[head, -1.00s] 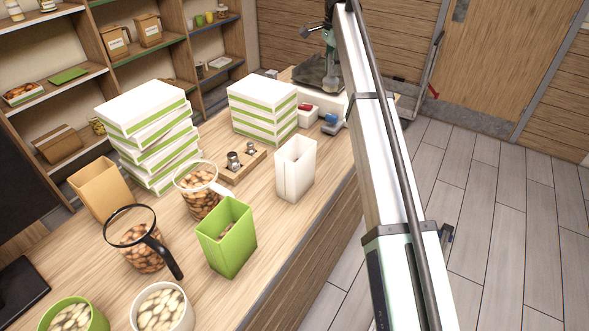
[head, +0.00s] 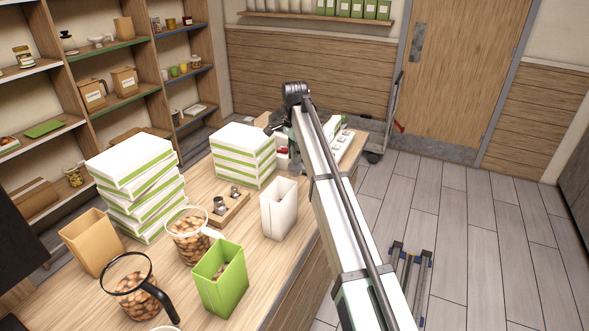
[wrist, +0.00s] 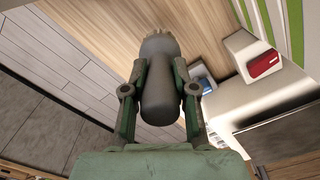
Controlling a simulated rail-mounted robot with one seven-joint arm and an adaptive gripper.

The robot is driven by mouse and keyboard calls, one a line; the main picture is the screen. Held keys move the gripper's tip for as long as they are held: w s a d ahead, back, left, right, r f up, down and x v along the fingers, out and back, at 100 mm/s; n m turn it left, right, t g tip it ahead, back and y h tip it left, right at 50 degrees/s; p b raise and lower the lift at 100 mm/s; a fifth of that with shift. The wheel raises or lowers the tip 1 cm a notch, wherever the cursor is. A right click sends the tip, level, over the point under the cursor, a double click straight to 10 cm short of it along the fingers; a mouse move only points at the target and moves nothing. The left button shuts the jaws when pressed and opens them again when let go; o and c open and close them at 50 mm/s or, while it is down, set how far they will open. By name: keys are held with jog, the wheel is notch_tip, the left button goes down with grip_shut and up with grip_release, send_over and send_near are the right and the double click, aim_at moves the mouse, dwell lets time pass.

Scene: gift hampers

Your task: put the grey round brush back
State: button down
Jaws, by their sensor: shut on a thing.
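My gripper (wrist: 164,86) is shut on the grey round brush (wrist: 158,108) in the wrist view. The fingers press on both sides of its smooth grey body, and its pale bristles (wrist: 157,43) point away from the palm. Wooden counter surface shows beyond the bristles; I cannot tell the height above it. In the head view my gripper is at the far part of the counter (head: 268,262), beside the farther stack of white and green boxes (head: 243,155). There the brush is largely hidden or too small to make out. I cannot tell which spot is the brush's own place.
A red-topped white block (wrist: 262,62) and a blue item (wrist: 206,84) lie near the brush. A white open container (head: 280,210), a wooden holder (head: 222,217) with metal pieces, a green container (head: 220,280) and a nut-filled jug (head: 187,240) stand nearer on the counter.

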aim_at(295, 172)
jog(key=shift+f+p, duration=0.9)
jog(key=shift+f, duration=2.8)
jog(key=shift+f, duration=0.2)
jog(key=c, duration=0.9)
grip_release()
jog(key=shift+r, duration=0.1)
notch_tip(295, 172, up, 12)
jog(key=b, duration=0.3)
jog(key=shift+r, duration=0.1)
